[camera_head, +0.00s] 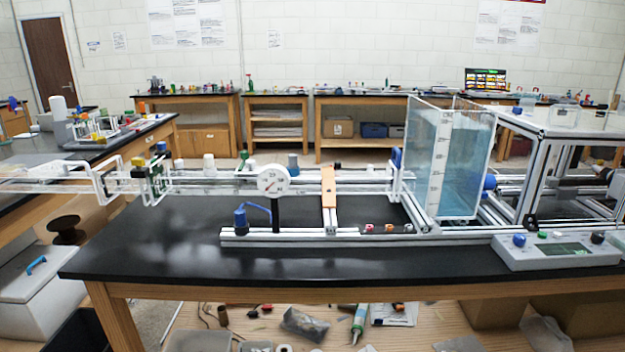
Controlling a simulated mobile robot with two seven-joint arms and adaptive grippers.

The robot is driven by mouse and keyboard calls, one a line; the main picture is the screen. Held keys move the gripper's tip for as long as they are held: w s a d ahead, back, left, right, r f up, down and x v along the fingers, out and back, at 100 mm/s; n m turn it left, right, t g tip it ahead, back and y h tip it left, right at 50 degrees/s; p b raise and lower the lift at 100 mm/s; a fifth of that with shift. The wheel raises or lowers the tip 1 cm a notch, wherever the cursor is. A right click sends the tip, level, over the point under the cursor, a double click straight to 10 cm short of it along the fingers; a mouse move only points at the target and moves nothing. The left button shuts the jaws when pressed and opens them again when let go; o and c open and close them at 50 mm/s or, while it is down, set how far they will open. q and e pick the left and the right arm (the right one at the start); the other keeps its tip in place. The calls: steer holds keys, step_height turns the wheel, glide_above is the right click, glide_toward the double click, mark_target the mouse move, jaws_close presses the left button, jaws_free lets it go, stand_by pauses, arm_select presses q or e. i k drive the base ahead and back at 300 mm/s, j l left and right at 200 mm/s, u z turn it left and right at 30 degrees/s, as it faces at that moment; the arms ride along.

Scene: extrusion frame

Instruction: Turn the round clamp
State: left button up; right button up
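I cannot tell for certain which part is the round clamp. A blue round part (396,158) sits at the left side of the clear water tank (460,165), and another blue round part (489,183) shows at the tank's right side. A white round dial gauge (273,180) stands on a black post over the aluminium extrusion frame (290,236). A blue fitting (240,219) with a curved blue tube is at the frame's left end. Neither of my grippers is in view.
The black bench top (170,240) is bare at the front left. A white control box (555,250) with knobs and a display is at the right. An orange-brown bar (328,187) crosses the frame.

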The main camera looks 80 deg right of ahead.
mark_target(161, 146)
steer(key=z, duration=2.2)
